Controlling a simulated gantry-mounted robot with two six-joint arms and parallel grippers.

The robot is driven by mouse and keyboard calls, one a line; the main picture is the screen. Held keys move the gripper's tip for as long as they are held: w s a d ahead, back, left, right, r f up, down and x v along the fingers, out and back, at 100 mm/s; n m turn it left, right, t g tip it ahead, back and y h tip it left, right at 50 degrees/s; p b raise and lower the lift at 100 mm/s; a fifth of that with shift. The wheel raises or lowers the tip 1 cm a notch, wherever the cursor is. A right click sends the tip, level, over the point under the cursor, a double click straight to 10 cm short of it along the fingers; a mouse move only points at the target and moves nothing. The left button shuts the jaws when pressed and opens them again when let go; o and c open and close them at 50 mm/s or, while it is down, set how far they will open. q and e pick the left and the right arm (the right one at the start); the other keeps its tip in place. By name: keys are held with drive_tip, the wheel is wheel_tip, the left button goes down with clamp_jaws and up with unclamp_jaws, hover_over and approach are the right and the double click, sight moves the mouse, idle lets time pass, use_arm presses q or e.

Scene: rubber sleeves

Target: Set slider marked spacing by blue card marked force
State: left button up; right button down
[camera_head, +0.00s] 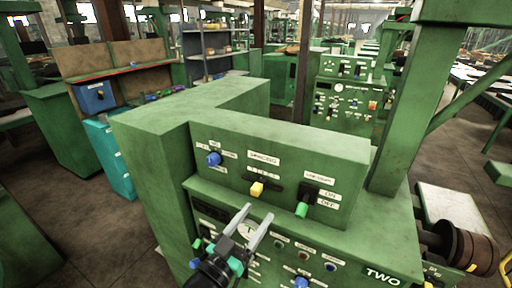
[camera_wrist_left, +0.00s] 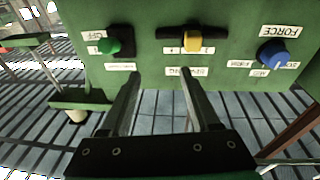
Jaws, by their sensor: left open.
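A yellow slider handle (camera_head: 256,189) sits in a dark horizontal slot under the white label SPACING (camera_head: 263,158), left of the slot's middle in the head view. It also shows in the left wrist view (camera_wrist_left: 192,41), which sees the panel upside down. A white label FORCE (camera_wrist_left: 281,30) is by the blue knob (camera_wrist_left: 272,53); this knob also shows in the head view (camera_head: 213,159). I see no blue card. My left gripper (camera_head: 258,211) is open and empty in front of the panel, below the slider, apart from it. Its fingertips also show in the wrist view (camera_wrist_left: 160,73). My right gripper is not in view.
A green switch handle (camera_head: 302,209) with ON and OFF labels is right of the slider. A lower panel (camera_head: 346,250) with buttons and a dial is under the gripper. A blue box (camera_head: 95,96) is at the left. Open floor lies left of the machine.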

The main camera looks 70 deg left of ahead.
sight(254, 190)
use_arm(q)
drive_tip(key=s+g+p, duration=0.1)
drive_tip(key=s+a+p, duration=0.1)
drive_tip(key=s+a+g+p, duration=0.1)
drive_tip(key=s, duration=0.1)
drive_tip(key=shift+s+a+g+y, duration=0.1)
drive_tip(key=shift+a+g+y, duration=0.15)
drive_tip(key=shift+g+y, duration=0.05)
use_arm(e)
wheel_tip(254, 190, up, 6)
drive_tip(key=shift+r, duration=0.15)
use_arm(q)
drive_tip(key=p+x, duration=0.1)
drive_tip(key=x, duration=1)
drive_tip(key=shift+w+a, duration=0.15)
drive_tip(key=shift+w, duration=0.15)
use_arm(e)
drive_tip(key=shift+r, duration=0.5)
use_arm(q)
drive_tip(key=shift+c, duration=0.3)
clamp_jaws()
